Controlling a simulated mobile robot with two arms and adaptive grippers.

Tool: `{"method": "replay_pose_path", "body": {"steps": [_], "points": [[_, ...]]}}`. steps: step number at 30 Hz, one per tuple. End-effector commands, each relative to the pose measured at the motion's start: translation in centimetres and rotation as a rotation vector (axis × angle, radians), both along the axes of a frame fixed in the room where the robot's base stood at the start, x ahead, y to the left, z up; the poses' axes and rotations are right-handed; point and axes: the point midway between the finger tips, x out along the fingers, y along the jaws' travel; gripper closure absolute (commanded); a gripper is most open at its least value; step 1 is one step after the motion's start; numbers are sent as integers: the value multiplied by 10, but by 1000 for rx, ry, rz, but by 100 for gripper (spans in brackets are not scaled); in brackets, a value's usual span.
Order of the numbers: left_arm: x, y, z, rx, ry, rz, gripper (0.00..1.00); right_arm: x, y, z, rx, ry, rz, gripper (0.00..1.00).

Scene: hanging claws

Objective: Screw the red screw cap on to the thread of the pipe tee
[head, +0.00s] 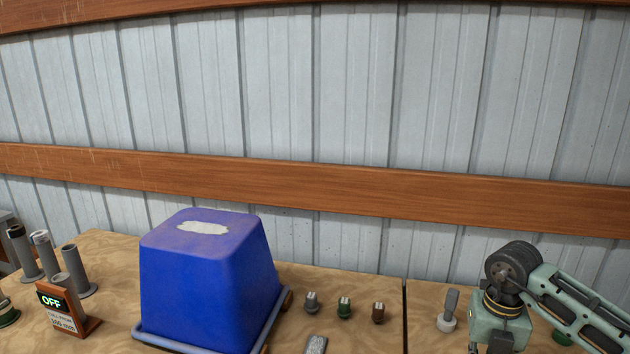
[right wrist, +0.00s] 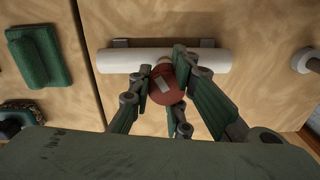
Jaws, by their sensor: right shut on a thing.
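The white pipe tee (right wrist: 120,61) lies across the upper middle of the right wrist view, with a grey bracket piece showing behind each end. My right gripper (right wrist: 165,84) is shut on the red screw cap (right wrist: 163,90), with its dark green and grey fingers around it. The cap is at the near side of the tee, about halfway along its length. A small pale part shows between cap and tee. I cannot tell whether the cap is on the thread. In the head view, neither the tee nor the cap shows. My left gripper is out of view.
A large blue upturned bin (head: 209,275) stands on the wooden bench in the head view. Grey pipes (head: 81,270) and an OFF display (head: 68,308) are left of it; several small knobs (head: 344,307) are right. A green block (right wrist: 39,57) lies left of the tee.

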Motion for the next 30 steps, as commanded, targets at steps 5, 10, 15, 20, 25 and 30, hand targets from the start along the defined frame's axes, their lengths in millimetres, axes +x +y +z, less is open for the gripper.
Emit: {"method": "replay_pose_path", "body": {"steps": [5,10,15,20,25,30], "points": [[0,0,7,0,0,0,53,4,-3,4,1,-11,-219,100],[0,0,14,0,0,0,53,4,-5,3,2,-10,-482,100],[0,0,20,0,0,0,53,5,-6,2,4,-10,-723,100],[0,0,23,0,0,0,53,4,-7,2,3,-9,-795,100],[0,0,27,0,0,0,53,3,-8,0,4,-8,-973,100],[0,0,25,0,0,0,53,3,-8,-2,3,-8,-969,100]]}}
